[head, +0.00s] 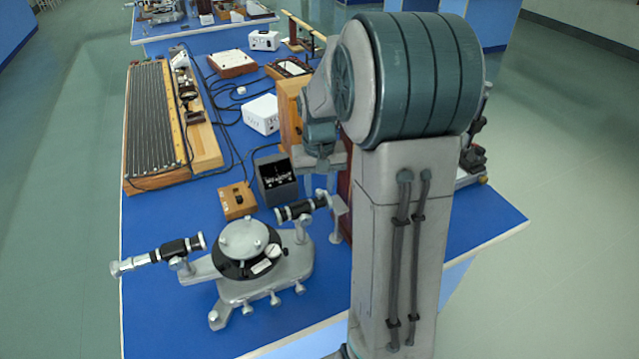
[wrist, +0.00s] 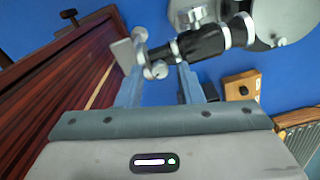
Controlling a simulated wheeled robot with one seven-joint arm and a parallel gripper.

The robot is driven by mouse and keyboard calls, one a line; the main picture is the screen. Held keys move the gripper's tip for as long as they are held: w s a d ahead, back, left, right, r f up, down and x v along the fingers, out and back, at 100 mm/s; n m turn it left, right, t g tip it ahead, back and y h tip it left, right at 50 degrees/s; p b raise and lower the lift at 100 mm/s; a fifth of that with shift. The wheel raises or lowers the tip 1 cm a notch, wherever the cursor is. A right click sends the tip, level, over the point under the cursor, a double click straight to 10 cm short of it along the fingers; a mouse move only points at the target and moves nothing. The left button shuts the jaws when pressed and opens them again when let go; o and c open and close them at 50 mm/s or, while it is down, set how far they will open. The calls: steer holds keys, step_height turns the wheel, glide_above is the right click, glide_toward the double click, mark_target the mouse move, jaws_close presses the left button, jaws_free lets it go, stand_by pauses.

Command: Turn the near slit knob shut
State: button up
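The spectrometer (head: 250,255) stands on the blue bench, with a round table in its middle and two black-and-silver tubes. Its right tube (head: 298,209) ends in silver slit fittings under my gripper (head: 320,188). In the wrist view this tube (wrist: 203,42) comes in from the upper right. A small silver slit knob (wrist: 157,70) shows at its end, between the tips of my gripper (wrist: 158,72). The fingers stand apart, with the left one near a flat silver plate (wrist: 122,55). I cannot tell whether either finger touches the knob.
A dark red wooden box (wrist: 60,85) stands close to the left of my fingers in the wrist view. A small wooden switch box (head: 238,201) and a dark meter box (head: 276,180) stand behind the spectrometer. The blue bench front is clear.

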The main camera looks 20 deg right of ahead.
jaws_close()
steer(key=shift+n, duration=0.4)
steer(key=n, duration=0.4)
steer(key=shift+n, duration=0.4)
steer(key=n, duration=0.6)
steer(key=shift+a+b, duration=0.1)
steer(key=shift+b, duration=0.2)
steer(key=shift+n, duration=0.3)
steer(key=shift+o, duration=1.2)
jaws_free()
